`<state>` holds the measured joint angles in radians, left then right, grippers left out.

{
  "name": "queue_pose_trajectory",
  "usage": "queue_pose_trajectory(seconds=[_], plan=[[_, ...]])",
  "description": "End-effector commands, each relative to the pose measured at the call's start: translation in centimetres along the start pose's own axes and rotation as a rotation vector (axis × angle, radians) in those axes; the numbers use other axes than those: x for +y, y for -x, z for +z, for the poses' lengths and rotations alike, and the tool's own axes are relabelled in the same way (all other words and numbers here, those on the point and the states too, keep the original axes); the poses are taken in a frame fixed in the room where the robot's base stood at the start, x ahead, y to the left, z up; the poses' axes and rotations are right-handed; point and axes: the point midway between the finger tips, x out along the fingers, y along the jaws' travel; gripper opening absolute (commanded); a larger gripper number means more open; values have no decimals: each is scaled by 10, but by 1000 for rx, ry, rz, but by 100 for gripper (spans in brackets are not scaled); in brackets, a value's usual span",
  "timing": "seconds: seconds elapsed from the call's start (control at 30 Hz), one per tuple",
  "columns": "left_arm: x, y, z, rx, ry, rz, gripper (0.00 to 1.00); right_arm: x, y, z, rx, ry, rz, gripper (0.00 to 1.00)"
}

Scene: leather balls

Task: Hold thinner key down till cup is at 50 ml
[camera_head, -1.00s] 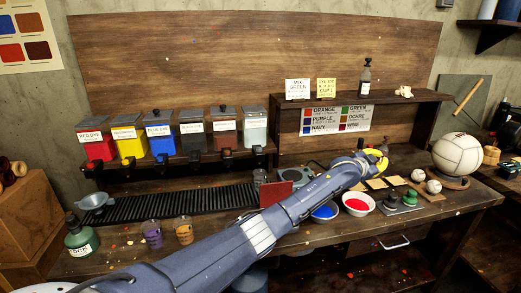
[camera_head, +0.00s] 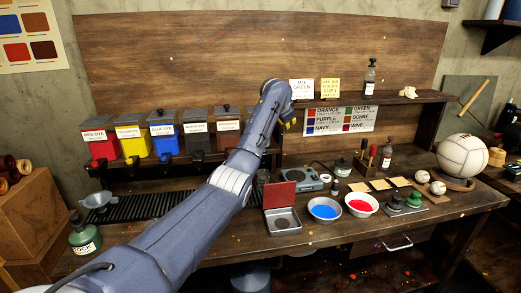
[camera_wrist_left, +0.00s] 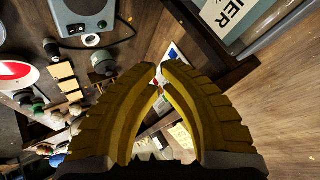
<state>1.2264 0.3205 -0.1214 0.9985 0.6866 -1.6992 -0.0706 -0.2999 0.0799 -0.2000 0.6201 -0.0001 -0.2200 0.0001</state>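My left arm crosses the bench from the lower left in the head view. Its yellow-fingered gripper (camera_head: 289,122) is raised just right of the dispenser row, in front of the shelf edge. In the left wrist view the fingers (camera_wrist_left: 160,70) curve together with tips nearly meeting and nothing between them. The thinner dispenser (camera_wrist_left: 238,14), with a white label ending "NER", is at the upper right there, apart from the fingers. In the head view my arm covers that dispenser, its key and most of the cup area below. The cup's liquid level cannot be seen. My right gripper is not in view.
Red (camera_head: 101,146), yellow (camera_head: 131,142) and blue (camera_head: 163,139) dispensers stand left of my arm. A black drip grille (camera_head: 150,207) runs below. An open red-lidded box (camera_head: 283,220), blue bowl (camera_head: 323,209) and red bowl (camera_head: 360,204) sit at front centre.

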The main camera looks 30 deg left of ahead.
Motion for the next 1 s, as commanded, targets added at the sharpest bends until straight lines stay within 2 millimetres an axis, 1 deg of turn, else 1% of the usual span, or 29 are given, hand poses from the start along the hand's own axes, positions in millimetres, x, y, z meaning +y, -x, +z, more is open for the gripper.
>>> queue_pose_trajectory(seconds=[0.03, 0.2, 0.4, 0.6, 1.0], plan=[[-11, 7, 9, -27, 4, 6, 0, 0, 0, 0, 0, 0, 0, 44], [-35, 23, 34, -104, 7, 31, 0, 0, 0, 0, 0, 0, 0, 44], [-48, 34, 52, -153, 7, 48, 0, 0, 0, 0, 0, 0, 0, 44], [-52, 37, 56, -165, 6, 53, 0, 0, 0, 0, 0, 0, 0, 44], [-50, 34, 58, -165, 5, 53, 0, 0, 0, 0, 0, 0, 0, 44]])
